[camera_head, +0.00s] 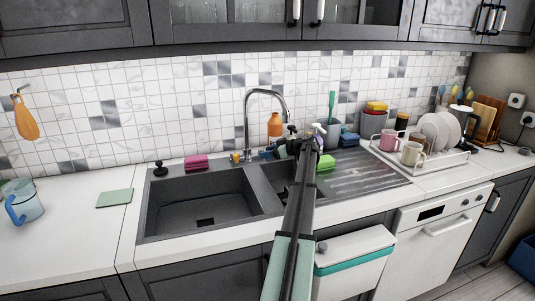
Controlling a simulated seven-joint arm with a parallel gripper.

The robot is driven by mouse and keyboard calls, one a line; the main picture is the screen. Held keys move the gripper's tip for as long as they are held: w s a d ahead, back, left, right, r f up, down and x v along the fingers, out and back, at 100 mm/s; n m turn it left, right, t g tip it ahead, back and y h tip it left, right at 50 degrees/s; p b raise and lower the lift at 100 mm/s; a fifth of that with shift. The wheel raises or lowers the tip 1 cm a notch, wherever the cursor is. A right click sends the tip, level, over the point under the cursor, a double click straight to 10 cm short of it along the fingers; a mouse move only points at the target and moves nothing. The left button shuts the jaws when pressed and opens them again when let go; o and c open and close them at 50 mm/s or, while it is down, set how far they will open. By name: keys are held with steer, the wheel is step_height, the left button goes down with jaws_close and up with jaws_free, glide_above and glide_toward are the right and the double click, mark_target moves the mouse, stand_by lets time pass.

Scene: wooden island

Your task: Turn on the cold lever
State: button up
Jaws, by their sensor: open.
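The curved chrome faucet (248,118) stands behind the dark double sink (207,200). A small yellow piece (235,157) shows left of its base, and small blue pieces (266,154) show to its right. I cannot tell which of these, if any, is the cold lever. My gripper (291,140) is at the end of my arm, over the back of the right basin and right of the faucet. It is small and dark here; it is open and I see nothing held. My arm hides part of the right basin and the counter behind it.
An orange bottle (275,125) stands behind my gripper. A dish rack (428,160) with plates and mugs stands farther right. The left counter is mostly clear.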

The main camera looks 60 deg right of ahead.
steer(key=shift+w+f, duration=0.15)
steer(key=shift+w, duration=0.15)
jaws_close()
stand_by(0.5)
